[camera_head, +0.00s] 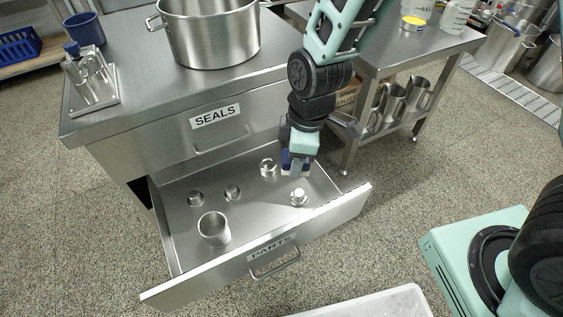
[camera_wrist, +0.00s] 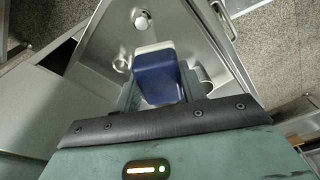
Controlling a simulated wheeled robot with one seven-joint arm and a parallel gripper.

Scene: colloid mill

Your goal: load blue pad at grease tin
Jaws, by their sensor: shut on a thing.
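The blue pad (camera_wrist: 157,78) is a small blue block with a white layer along its far edge. My gripper (camera_wrist: 156,84) is shut on it in the wrist view. In the head view my gripper (camera_head: 297,167) points down over the right side of the open drawer, and blue parts of the pad show between and beside the fingers. The grease tin (camera_head: 413,23) is a low round tin with yellow contents, on the right side table at the top. It stands well apart from my gripper and is not seen in the wrist view.
The open drawer marked PARTS (camera_head: 215,270) holds a metal cup (camera_head: 214,229) and several small metal fittings. A steel pot (camera_head: 209,30) stands on the bench above. Clear plastic beakers (camera_head: 456,16) stand near the tin on the side table (camera_head: 385,50).

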